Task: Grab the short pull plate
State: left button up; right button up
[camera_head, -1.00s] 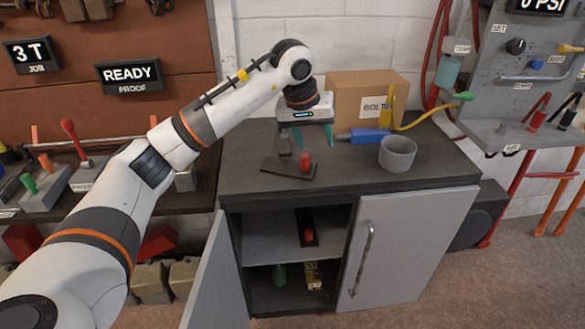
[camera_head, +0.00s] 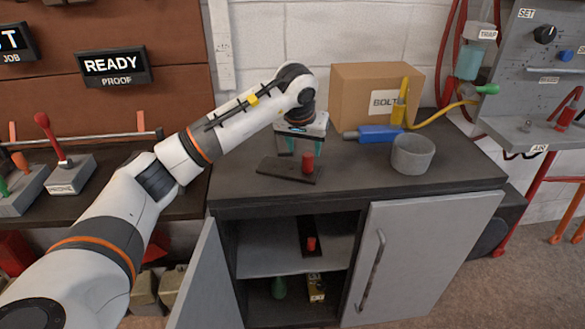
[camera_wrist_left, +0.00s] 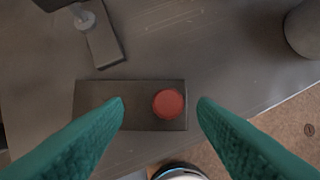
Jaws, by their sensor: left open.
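A dark flat plate with a red round knob (camera_head: 275,168) lies on the bench top. A similar dark plate with a red knob (camera_head: 305,228) is on the shelf inside the open cabinet; I cannot tell which is shorter. My left gripper (camera_head: 303,150) is open above the bench plate, its teal fingers pointing down. In the left wrist view, the bench plate (camera_wrist_left: 95,94) lies below the fingers, with its red knob between the fingertips (camera_wrist_left: 160,102) in the picture. I see no clear contact. My right gripper is not in view.
A grey block with a metal stem (camera_wrist_left: 103,47) lies beside the plate. A grey cup (camera_head: 412,155) stands to the right. A cardboard box (camera_head: 350,95) and a blue tool (camera_head: 375,134) are behind. The left cabinet door stands open; the right door (camera_head: 425,255) is closed.

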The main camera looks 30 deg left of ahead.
aim_at(308, 155)
pick_arm(q)
jog(key=f, duration=0.2)
jog(key=w+f, duration=0.1)
jog(key=shift+w+d+f, duration=0.1)
jog(key=shift+d+f, duration=0.2)
jog(key=shift+w+a+f, duration=0.1)
jog(key=shift+w+f, duration=0.15)
jog(key=shift+f, duration=0.25)
grip_shut()
jog(key=shift+r, duration=0.15)
